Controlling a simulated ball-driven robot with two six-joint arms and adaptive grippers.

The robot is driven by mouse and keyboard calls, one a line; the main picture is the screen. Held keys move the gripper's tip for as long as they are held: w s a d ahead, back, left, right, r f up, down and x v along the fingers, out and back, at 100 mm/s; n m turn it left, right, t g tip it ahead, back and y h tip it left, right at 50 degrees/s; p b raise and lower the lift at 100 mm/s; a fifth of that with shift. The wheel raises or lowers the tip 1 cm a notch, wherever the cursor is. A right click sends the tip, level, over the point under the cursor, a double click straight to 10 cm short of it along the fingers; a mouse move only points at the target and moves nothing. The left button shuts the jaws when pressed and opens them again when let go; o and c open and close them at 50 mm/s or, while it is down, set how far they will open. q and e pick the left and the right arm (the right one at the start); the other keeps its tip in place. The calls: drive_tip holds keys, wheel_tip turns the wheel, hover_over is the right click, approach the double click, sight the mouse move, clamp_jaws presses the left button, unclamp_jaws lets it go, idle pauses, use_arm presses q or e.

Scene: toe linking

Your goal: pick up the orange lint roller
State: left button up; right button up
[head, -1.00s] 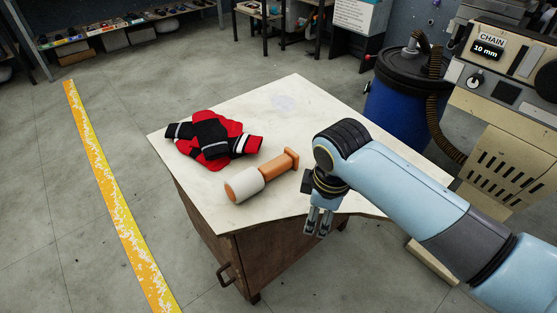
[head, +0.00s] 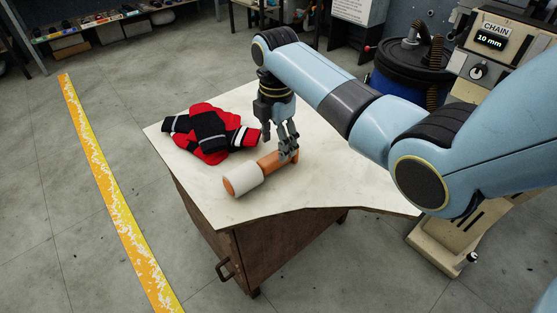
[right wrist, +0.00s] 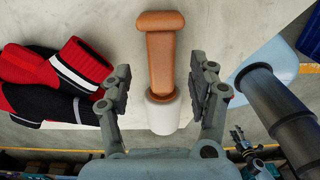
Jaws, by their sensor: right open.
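The lint roller lies on its side on the table. Its white roll (head: 244,179) points to the front left and its orange handle (head: 268,161) to the back right in the head view. My right gripper (head: 283,152) points down over the handle and hides part of it. In the right wrist view the right gripper (right wrist: 159,92) is open, with a finger on either side of the lint roller (right wrist: 161,64) and a gap on both sides. Whether the fingertips are down at handle height I cannot tell. My left gripper is out of view.
A pile of red and black socks (head: 211,133) lies just left of the handle, near the gripper. The pale tabletop (head: 290,195) is clear at the front and right. A blue drum (head: 398,85) and a beige machine (head: 500,45) stand behind on the right.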

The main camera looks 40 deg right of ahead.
drive_tip(key=f+b, duration=0.1)
drive_tip(key=f, duration=0.4)
drive_tip(key=shift+d+f+b, duration=0.2)
drive_tip(key=shift+f+b, duration=0.1)
drive_tip(key=shift+b, duration=0.1)
drive_tip(key=shift+s, duration=0.1)
clamp_jaws()
